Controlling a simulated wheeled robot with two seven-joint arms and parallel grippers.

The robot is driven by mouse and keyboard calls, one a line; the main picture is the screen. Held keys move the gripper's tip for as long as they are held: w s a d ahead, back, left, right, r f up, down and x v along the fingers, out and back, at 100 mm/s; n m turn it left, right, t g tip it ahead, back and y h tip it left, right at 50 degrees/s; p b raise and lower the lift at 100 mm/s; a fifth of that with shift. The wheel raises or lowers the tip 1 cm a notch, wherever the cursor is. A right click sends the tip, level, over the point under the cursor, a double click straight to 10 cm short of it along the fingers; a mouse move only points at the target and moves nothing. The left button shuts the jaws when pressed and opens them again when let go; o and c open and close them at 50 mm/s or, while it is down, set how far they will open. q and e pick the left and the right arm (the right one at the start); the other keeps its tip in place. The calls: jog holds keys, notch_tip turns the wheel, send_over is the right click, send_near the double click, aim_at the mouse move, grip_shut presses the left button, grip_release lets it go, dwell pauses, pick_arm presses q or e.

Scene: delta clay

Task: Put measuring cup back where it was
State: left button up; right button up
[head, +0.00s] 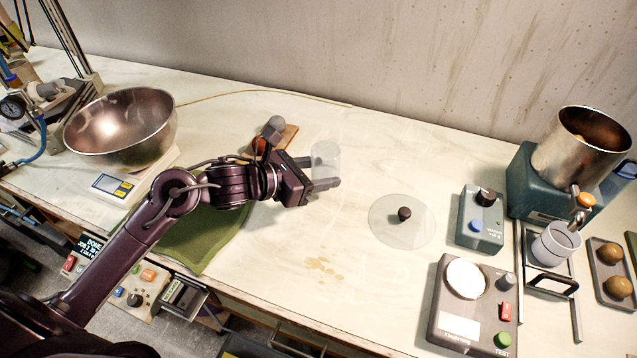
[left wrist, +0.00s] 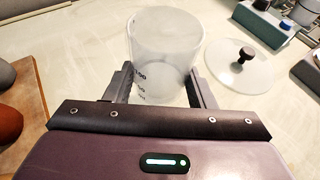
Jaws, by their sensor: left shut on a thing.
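The measuring cup (head: 326,158) is a clear, frosted cylinder with dark markings. It looks upright, and it also shows in the left wrist view (left wrist: 162,45), between the two fingers. My left gripper (head: 322,176) is shut on the cup, in the middle of the table. I cannot tell whether the cup's base touches the table. My right gripper is in neither view.
A clear round lid (head: 388,222) with a dark knob lies to the right. A steel bowl (head: 122,128) stands at left, a green cloth (head: 205,240) lies below my arm. Control boxes (head: 470,305) and a machine with a metal pot (head: 575,150) crowd the right side.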

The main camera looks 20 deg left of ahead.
aim_at(319, 195)
pick_arm(q)
notch_tip(319, 195, down, 4)
jog(key=shift+r, duration=0.25)
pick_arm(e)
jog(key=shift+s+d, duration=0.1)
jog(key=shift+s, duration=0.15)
pick_arm(q)
jog(key=shift+f, duration=0.1)
jog(key=shift+f, duration=0.1)
jog(key=o, duration=1)
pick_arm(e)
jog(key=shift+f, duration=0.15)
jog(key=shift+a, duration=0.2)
